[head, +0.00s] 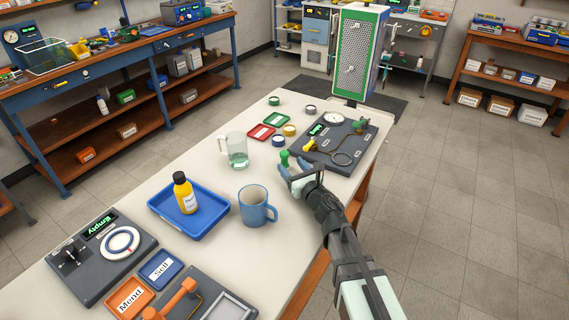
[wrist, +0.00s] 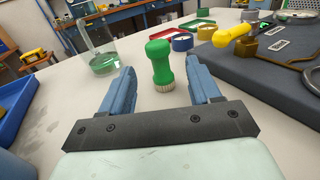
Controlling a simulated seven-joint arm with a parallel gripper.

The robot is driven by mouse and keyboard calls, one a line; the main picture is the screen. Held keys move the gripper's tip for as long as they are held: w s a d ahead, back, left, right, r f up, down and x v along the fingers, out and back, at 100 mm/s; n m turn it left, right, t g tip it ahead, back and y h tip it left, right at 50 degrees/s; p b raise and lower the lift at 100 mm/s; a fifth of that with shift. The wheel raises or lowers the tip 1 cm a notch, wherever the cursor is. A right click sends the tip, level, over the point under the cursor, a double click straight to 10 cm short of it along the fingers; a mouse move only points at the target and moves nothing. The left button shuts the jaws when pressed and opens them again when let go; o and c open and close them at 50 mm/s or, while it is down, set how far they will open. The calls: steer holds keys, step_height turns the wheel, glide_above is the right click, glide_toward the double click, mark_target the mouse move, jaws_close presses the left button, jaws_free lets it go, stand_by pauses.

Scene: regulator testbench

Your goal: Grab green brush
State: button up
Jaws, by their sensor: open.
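The green brush (wrist: 160,62) stands upright on the white table, bristles down, with a rounded knob handle. In the head view the green brush (head: 284,158) shows just beyond my gripper, left of the dark test board. My gripper (head: 289,170) is low over the table. In the wrist view my gripper (wrist: 161,78) is open, with one blue finger on each side of the brush in the picture. The brush appears between or slightly beyond the fingertips, with visible gaps on both sides. No contact shows.
A glass beaker (head: 236,150) stands left of the brush. The dark test board (head: 345,155) with gauge and yellow-handled valve lies close on the right. A blue mug (head: 256,207) and a blue tray (head: 160,205) with a yellow bottle (head: 184,194) are nearer. Small red and green trays lie behind.

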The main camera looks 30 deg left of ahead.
mark_target(286, 159)
steer(key=x, duration=0.5)
steer(key=shift+w+a, duration=0.25)
steer(key=shift+a, duration=0.05)
steer(key=c, duration=1.1)
steer(key=shift+r, duration=0.15)
